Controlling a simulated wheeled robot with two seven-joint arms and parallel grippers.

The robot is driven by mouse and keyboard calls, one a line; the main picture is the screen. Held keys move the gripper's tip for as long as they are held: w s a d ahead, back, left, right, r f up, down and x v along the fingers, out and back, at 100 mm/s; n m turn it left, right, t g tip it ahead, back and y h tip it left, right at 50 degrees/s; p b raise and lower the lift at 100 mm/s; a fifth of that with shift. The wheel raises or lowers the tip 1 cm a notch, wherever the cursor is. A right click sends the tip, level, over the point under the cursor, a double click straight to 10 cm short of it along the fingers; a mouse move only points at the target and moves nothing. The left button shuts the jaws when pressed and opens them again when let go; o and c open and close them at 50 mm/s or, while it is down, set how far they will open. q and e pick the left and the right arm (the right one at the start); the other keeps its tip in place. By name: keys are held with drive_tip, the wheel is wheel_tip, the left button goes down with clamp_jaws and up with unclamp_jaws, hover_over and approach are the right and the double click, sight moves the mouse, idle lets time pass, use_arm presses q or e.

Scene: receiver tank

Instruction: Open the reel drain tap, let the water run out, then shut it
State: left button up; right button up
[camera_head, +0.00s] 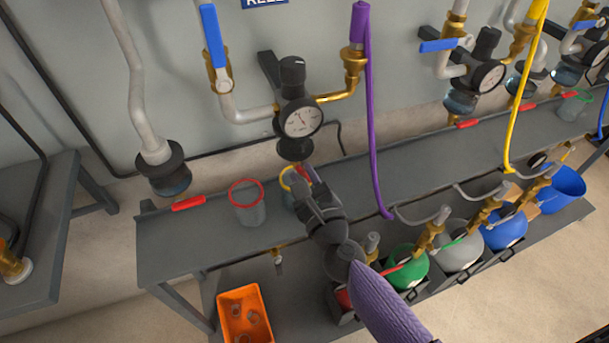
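Under a partly cut-off blue sign (265,2) that seems to read REEL stands a black unit with a round gauge (301,121). My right gripper (303,180) is just below this unit, pointing away from me over the bench. A small red piece (304,170) shows at its fingertips. I cannot tell whether the fingers grip it, as the gripper hides much of that spot. A clear cup with a yellow rim (287,180) is partly hidden behind the gripper. No running water can be made out. My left gripper is not in view.
A clear red-rimmed cup (248,210) and a red bar (188,203) are on the grey bench (195,235) to the left. A purple hose (372,130) hangs just right of my gripper. An orange bin (245,312) sits below, beside several coloured round containers.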

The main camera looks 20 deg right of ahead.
clamp_jaws()
drive_tip(key=n+p, duration=0.2)
drive_tip(key=n, duration=0.4)
drive_tip(key=shift+r, duration=0.1)
drive_tip(key=n+p, duration=0.1)
drive_tip(key=n, duration=0.4)
drive_tip(key=shift+n+p, duration=0.3)
drive_tip(key=shift+n, duration=0.1)
idle(0.4)
unclamp_jaws()
